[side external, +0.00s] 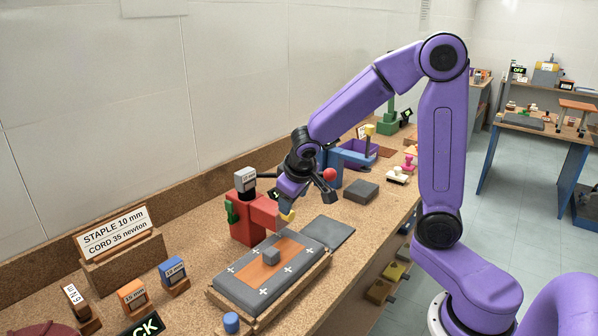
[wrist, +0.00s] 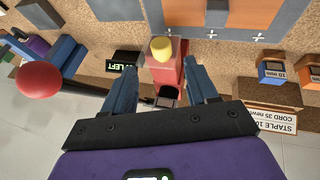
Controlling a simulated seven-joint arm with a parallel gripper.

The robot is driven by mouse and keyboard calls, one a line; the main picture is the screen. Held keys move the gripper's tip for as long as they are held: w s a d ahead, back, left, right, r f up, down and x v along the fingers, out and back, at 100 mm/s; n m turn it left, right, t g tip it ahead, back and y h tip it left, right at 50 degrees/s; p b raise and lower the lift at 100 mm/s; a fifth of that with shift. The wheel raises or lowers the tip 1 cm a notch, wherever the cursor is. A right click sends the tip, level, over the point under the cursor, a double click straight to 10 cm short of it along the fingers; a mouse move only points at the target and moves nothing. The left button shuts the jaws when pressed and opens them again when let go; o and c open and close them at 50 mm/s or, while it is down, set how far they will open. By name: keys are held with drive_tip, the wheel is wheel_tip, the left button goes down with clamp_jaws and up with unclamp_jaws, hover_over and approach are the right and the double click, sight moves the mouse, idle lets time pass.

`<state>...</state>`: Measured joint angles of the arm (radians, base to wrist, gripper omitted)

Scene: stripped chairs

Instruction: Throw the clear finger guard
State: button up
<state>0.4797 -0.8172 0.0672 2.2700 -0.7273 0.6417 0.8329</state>
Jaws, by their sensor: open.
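My gripper (side external: 288,196) is over the machine's arm, fingers pointing down. In the wrist view my gripper (wrist: 162,62) is open, its two blue fingers on either side of the red machine (wrist: 163,78), with the yellow tip (wrist: 161,48) ahead between them. Contact cannot be told.
A red ball (side external: 329,174) shows close to my gripper's right. A sign (side external: 113,233) reads staple 10 mm, cord 35 newton. Marked blocks (side external: 131,296) stand at left.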

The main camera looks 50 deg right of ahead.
drive_tip(key=v, duration=1)
drive_tip(key=shift+r, duration=0.35)
drive_tip(key=shift+s+a, duration=0.15)
drive_tip(key=s+a+f+n+g+y, duration=0.1)
drive_tip(key=s+f+n, duration=0.2)
drive_tip(key=s, duration=0.4)
drive_tip(key=s+a+f+n+g+y, duration=0.1)
drive_tip(key=s+a+f+n+g, duration=0.1)
drive_tip(key=s+n, duration=0.3)
drive_tip(key=s+a+f+n+g+y, duration=0.1)
drive_tip(key=s+a+f+n, duration=0.1)
drive_tip(key=s, duration=0.9)
wheel_tip(320, 180, down, 2)
drive_tip(key=shift+s+a+f+n+y, duration=0.1)
drive_tip(key=shift+s+a+n+y, duration=0.25)
drive_tip(key=shift+n, duration=0.55)
